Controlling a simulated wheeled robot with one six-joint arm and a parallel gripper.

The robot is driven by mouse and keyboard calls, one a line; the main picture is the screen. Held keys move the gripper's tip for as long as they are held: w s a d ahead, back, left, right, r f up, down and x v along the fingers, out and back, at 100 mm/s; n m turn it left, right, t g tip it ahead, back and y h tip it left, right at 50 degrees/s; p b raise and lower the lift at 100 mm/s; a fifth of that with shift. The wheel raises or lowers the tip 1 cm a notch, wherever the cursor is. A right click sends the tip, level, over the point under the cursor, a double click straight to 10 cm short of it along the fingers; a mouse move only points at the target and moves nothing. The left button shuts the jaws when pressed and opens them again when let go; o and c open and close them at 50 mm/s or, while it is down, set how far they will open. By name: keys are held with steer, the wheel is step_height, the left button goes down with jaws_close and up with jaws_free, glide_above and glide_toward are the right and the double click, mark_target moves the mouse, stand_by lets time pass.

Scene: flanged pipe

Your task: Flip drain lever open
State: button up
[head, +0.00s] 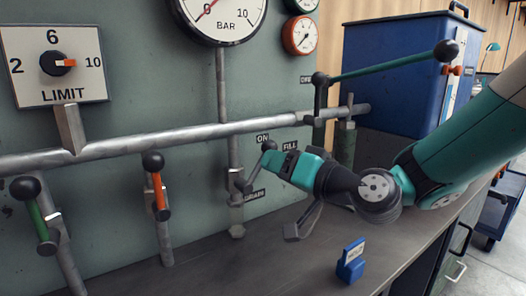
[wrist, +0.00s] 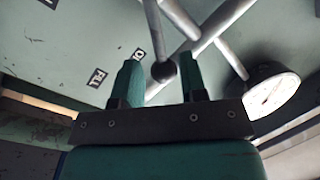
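In the wrist view, the black knob (wrist: 163,72) lies between the tips of my two fingers (wrist: 161,85). The fingers stand apart with the knob in the gap. I cannot tell whether either finger touches it.
An orange-handled lever (head: 158,190) and a green-handled lever (head: 42,222) stand to the left. A long green lever (head: 390,65) extends above my arm. A pipe (head: 180,137) crosses the panel. A small blue block (head: 350,262) sits on the bench (head: 225,275).

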mark_target(257, 166)
steer(key=shift+x, duration=2.15)
